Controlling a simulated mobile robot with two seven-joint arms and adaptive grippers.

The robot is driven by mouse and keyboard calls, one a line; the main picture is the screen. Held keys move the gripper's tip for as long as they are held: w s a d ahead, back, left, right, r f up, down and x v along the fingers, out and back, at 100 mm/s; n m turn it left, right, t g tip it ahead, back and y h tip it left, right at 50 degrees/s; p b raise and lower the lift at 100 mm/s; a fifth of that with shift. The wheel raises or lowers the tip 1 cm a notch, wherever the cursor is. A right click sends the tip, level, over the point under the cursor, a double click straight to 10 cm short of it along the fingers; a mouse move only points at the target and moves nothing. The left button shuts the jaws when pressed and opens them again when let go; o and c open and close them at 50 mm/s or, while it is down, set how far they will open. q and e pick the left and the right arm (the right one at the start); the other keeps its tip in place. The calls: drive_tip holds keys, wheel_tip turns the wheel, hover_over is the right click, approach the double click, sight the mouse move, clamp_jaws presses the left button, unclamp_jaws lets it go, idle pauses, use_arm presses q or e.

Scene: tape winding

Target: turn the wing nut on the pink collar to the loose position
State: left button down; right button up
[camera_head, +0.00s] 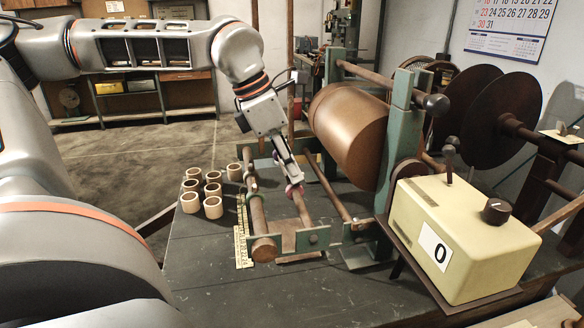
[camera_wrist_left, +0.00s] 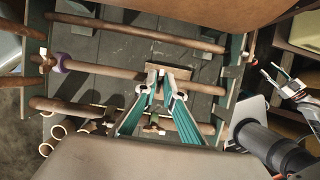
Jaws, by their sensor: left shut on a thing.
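The pink collar (camera_head: 295,191) sits on the middle brown bar of the green-ended frame in the head view, partly covered by my left gripper. In the left wrist view the fingers of my left gripper (camera_wrist_left: 161,88) reach over the middle bar (camera_wrist_left: 110,70). A purplish ring (camera_wrist_left: 62,62) shows on that bar to their left. My right gripper (camera_wrist_left: 280,78) is at the right of the wrist view, its fingers apart and empty.
Several tan rings (camera_head: 213,206) stand left of the frame, beside a yellow scale strip (camera_head: 242,240). A large brown roll (camera_head: 347,125) hangs to the right above the bars. A cream control box (camera_head: 460,235) stands at the front right. The front left bench top is clear.

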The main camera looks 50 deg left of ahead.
use_arm(q)
drive_tip(key=shift+f, duration=0.2)
drive_tip(key=c, duration=2.1)
unclamp_jaws()
drive_tip(key=shift+c, duration=0.2)
drive_tip(key=shift+r, duration=0.15)
drive_tip(key=v, duration=1.2)
